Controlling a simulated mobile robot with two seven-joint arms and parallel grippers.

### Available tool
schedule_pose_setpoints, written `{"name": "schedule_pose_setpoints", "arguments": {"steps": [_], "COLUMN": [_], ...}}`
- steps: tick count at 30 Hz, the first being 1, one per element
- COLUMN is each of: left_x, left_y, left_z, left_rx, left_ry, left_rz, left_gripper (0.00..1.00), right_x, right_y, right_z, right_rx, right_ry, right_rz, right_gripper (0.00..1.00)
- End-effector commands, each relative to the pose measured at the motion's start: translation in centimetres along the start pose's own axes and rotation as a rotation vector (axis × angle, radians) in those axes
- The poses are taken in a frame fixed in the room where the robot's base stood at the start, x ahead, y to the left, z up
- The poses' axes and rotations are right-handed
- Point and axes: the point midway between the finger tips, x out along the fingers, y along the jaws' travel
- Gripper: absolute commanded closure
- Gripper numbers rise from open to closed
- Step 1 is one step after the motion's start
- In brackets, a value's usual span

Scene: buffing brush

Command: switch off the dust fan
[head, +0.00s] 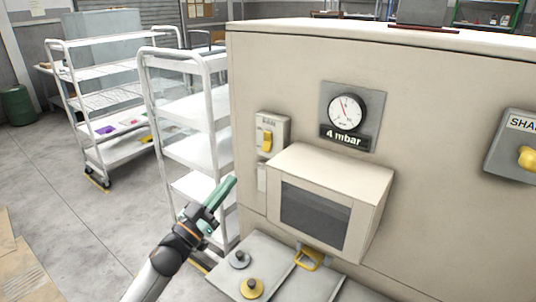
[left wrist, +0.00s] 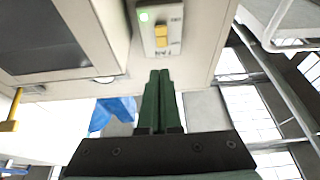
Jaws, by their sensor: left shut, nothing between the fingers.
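A pale switch box (head: 274,124) with a yellow switch lever (head: 267,141) is mounted on the front of the beige cabinet (head: 300,75), at its left side. Its label is too small to read. The box also shows upside down in the left wrist view (left wrist: 176,36), with a green light (left wrist: 144,17) on it. My left gripper (head: 229,183) is shut and empty, below and left of the box in the head view. In the left wrist view its green fingertips (left wrist: 160,73) point at the box and appear apart from it. My right gripper is in neither view.
A gauge (head: 345,108) marked 4 mbar sits above a protruding housing with a dark window (head: 313,214). A second box (head: 507,160) with a yellow knob is at the right. Knobs (head: 252,287) stand on the lower ledge. White shelf carts (head: 150,105) stand left of the cabinet.

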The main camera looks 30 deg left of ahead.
Motion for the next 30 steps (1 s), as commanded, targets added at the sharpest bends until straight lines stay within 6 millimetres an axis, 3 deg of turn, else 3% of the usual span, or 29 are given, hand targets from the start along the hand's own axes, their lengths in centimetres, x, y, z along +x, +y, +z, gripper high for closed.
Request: {"name": "schedule_pose_setpoints", "arguments": {"steps": [17, 30], "left_x": [0.9, 8.2], "left_y": [-0.2, -0.1], "left_z": [-0.5, -0.8], "left_rx": [0.0, 0.0], "left_ry": [0.011, 0.013], "left_rz": [0.003, 0.003], "left_gripper": [1.0, 1.0], "right_x": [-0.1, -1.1], "right_y": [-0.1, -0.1], "right_z": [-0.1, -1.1], "right_rx": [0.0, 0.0], "right_ry": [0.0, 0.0], "right_rz": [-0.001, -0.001], "right_gripper": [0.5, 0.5]}}
